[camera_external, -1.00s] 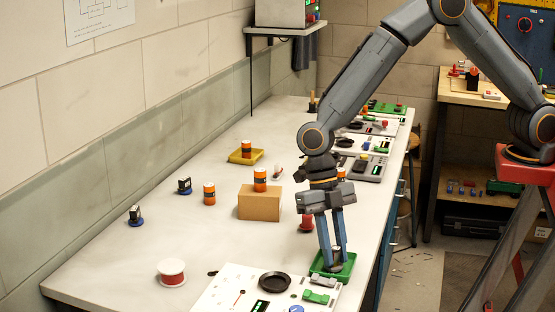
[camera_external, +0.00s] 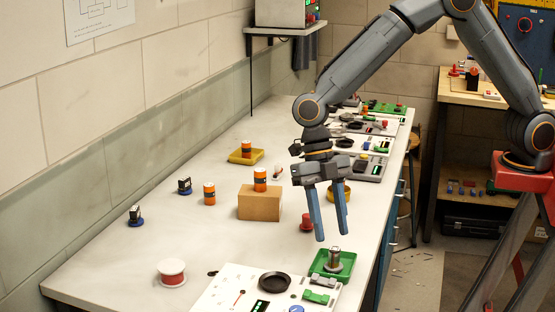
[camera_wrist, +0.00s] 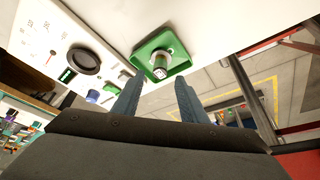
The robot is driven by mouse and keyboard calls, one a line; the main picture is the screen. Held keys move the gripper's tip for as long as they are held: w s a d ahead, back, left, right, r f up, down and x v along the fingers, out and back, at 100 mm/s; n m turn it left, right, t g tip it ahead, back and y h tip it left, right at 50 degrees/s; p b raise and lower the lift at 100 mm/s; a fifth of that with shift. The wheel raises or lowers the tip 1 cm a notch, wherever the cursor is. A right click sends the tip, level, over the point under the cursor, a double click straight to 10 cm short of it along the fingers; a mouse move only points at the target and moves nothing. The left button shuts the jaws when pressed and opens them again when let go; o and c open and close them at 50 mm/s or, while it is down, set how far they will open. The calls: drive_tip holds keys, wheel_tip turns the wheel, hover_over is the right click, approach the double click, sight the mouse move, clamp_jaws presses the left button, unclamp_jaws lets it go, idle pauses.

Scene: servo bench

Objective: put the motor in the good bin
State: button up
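The motor (camera_external: 334,258) is a small silver cylinder standing in a shallow green bin (camera_external: 316,266) near the front right of the bench. The wrist view also shows the motor (camera_wrist: 161,62) inside the green bin (camera_wrist: 146,47). My gripper (camera_external: 333,237) is above the bin, its two blue-grey fingers spread with nothing between them. In the wrist view my gripper (camera_wrist: 157,84) is also open and empty, with the motor beyond the fingertips. No bin label is readable.
A white panel (camera_external: 222,293) with a black dish (camera_external: 274,281) lies beside the green bin. A red-and-white spool (camera_external: 172,272), a cardboard box (camera_external: 259,204) and several orange-and-black cylinders stand farther left. A yellow tray (camera_external: 238,157) is farther back. The bench's right edge is close by.

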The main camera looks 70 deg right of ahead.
drive_tip(key=b+v, duration=0.1)
drive_tip(key=v, duration=0.5)
drive_tip(key=shift+d, duration=0.1)
drive_tip(key=s+d+f+m+t+h, duration=0.1)
drive_tip(key=s+d+f+m, duration=0.1)
drive_tip(key=s+d+m, duration=0.3)
drive_tip(key=s+d+f+m+t+h, duration=0.1)
drive_tip(key=s+d+m, duration=0.3)
drive_tip(key=d+m, duration=0.9)
drive_tip(key=s+d+f+m+t+h, duration=0.1)
drive_tip(key=s+d+f+m, duration=0.3)
drive_tip(key=d+m, duration=0.5)
drive_tip(key=s+d+t, duration=0.1)
drive_tip(key=d, duration=0.3)
drive_tip(key=shift+s, duration=0.3)
